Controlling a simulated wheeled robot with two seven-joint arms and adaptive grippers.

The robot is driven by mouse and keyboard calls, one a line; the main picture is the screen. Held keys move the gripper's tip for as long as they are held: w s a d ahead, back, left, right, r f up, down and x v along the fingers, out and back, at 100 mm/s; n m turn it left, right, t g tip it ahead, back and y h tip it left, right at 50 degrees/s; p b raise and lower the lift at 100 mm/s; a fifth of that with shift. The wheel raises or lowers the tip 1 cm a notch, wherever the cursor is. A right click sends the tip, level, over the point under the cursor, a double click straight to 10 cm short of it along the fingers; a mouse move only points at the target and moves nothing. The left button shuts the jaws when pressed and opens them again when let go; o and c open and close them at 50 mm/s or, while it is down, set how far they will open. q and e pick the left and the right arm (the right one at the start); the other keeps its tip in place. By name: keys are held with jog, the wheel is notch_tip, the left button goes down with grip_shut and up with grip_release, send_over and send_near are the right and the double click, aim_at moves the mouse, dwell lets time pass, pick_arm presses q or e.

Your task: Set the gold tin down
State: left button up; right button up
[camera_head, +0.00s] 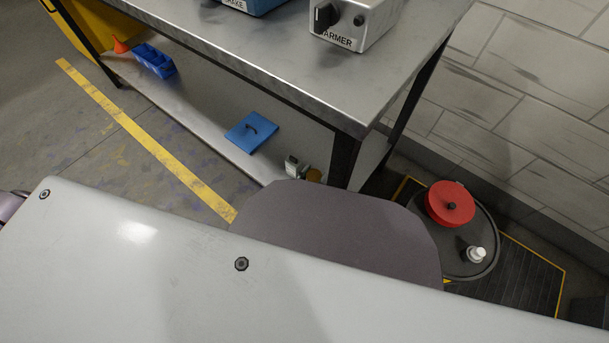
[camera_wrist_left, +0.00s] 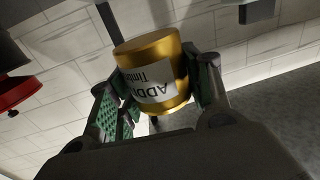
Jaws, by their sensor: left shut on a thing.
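The gold tin (camera_wrist_left: 150,58) shows in the left wrist view, with a white label bearing dark, upside-down print. My left gripper (camera_wrist_left: 160,76) is shut on it, with green pads on either side of its body. The tin is tilted in that picture, and a tiled wall shows behind it. I cannot make out what, if anything, lies under it. In the head view my own pale casing covers the lower part, and neither the held tin nor its fingers can be made out. My right gripper is not in view.
A steel workbench (camera_head: 240,50) carries a blue device (camera_head: 246,6) and a grey warmer box (camera_head: 352,22). Its lower shelf holds a blue lidded thing (camera_head: 251,132). A round dark drum top (camera_head: 470,262) at right bears a red reel-like thing (camera_head: 450,204) and a white bottle (camera_head: 477,254).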

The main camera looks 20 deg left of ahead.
aim_at(313, 185)
pick_arm(q)
jog(key=shift+f+b, duration=1.7)
jog(key=shift+f, duration=1.15)
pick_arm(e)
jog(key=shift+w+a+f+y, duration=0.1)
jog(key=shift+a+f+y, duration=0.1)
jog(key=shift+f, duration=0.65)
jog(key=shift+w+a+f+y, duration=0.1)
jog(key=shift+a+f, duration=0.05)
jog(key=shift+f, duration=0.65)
pick_arm(q)
jog(key=shift+f, duration=0.1)
jog(key=shift+f+b, duration=0.8)
jog(key=shift+f, duration=0.35)
jog(key=shift+f+b, duration=0.45)
jog(key=shift+f, duration=0.2)
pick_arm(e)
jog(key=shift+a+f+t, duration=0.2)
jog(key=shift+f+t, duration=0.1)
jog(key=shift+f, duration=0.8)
pick_arm(q)
jog(key=shift+f, duration=0.1)
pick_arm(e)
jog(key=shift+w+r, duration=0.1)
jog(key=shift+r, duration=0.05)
pick_arm(q)
jog(key=o, duration=1.1)
